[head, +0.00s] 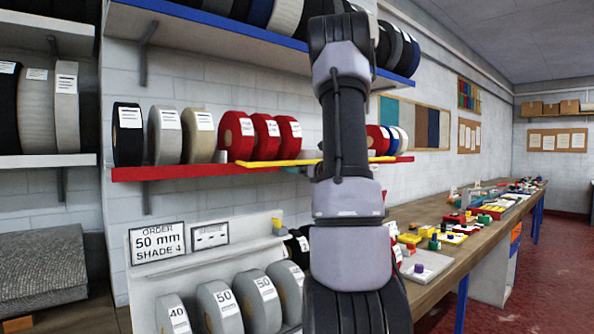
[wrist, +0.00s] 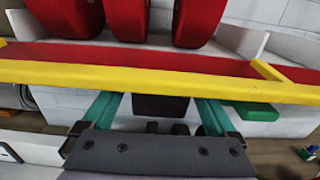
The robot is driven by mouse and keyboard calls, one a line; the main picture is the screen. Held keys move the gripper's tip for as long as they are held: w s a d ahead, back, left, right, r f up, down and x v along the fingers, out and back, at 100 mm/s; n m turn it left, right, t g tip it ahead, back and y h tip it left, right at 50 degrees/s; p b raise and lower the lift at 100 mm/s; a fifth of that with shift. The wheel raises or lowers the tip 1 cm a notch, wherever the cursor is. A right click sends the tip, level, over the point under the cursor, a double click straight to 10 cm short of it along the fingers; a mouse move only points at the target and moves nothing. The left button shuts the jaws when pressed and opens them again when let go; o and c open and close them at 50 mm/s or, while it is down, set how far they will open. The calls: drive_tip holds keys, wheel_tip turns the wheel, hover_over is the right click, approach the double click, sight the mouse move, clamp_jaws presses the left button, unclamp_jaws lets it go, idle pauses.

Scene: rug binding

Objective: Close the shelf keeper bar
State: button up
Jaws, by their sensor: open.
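The yellow keeper bar (head: 285,162) runs level along the front of the red shelf (head: 165,171), before red rolls (head: 267,137). My arm hides its middle in the head view. In the wrist view the bar (wrist: 130,78) crosses the full width, with red rolls (wrist: 128,18) behind it. My gripper (wrist: 156,104) is open, its two teal fingers spread and their tips at the bar's lower edge. I cannot tell whether they touch it. A short yellow piece (wrist: 267,70) meets the bar at right, and a green block (wrist: 256,111) shows just below it.
Black, grey and tan rolls (head: 165,134) stand on the shelf's left part. A blue-edged shelf (head: 230,27) with rolls hangs above. A white rack (head: 150,283) with numbered rolls stands below. A workbench (head: 468,241) with coloured parts runs along the wall at right. The floor at far right is clear.

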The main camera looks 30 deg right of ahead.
clamp_jaws()
drive_tip(key=g, duration=0.2)
drive_tip(key=r+g, duration=0.1)
drive_tip(key=g, duration=0.1)
drive_tip(key=shift+s+d+r+h, duration=0.1)
drive_tip(key=shift+s+r+h, duration=0.1)
drive_tip(key=shift+s+h, duration=0.15)
drive_tip(key=shift+w+r+g+h, duration=0.3)
drive_tip(key=shift+r+g, duration=0.45)
drive_tip(key=shift+g, duration=1.7)
drive_tip(key=shift+w+r+g+h, duration=0.1)
drive_tip(key=shift+r+g+h, duration=0.5)
drive_tip(key=shift+g, duration=1.8)
drive_tip(key=shift+w+r+g+h, duration=0.15)
drive_tip(key=shift+r+g, duration=0.75)
drive_tip(key=shift+g, duration=1.55)
